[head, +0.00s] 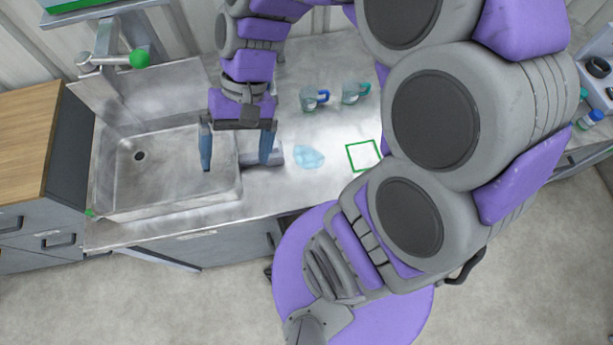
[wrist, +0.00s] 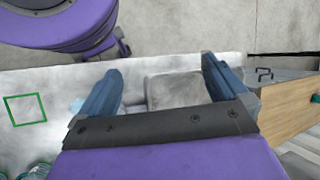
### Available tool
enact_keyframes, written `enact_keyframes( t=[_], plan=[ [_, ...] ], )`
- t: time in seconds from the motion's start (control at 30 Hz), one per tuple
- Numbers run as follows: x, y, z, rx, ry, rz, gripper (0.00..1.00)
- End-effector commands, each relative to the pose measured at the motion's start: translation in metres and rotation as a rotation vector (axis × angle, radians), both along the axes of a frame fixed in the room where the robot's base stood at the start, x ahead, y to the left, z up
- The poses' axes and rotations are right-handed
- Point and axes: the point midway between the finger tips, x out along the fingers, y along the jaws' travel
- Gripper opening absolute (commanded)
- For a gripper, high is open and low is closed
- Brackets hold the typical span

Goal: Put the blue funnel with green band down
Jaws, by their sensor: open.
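A pale blue translucent piece (head: 308,156), which looks like the funnel, lies on the metal counter right of the sink. I cannot make out its green band. In the wrist view only a bit of pale blue (wrist: 76,105) shows beside the left finger. My gripper (head: 236,148) is open above the sink's right edge, left of the blue piece and apart from it. In the wrist view my gripper (wrist: 162,68) has nothing held between its spread fingers. A green square outline (head: 348,158) is marked on the counter right of the blue piece; it also shows in the wrist view (wrist: 8,112).
Two clear cups, one blue-handled (head: 314,99) and one teal-handled (head: 354,93), stand behind. The sink (head: 160,160) is empty.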

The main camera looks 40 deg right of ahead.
Motion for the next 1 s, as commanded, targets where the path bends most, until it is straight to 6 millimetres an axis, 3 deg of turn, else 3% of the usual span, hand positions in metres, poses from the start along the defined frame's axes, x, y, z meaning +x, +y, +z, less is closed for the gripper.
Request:
enact_keyframes(
  t=[0.2,0.43,0.6,1.0],
  plan=[
    [-0.06,-0.024,-0.006,-0.219,-0.096,0.136,1.0],
    [-0.102,-0.056,-0.013,-0.388,-0.166,0.215,1.0],
    [-0.114,-0.068,-0.015,-0.437,-0.183,0.235,1.0],
    [-0.114,-0.069,-0.015,-0.441,-0.185,0.237,0.98]
  ],
)
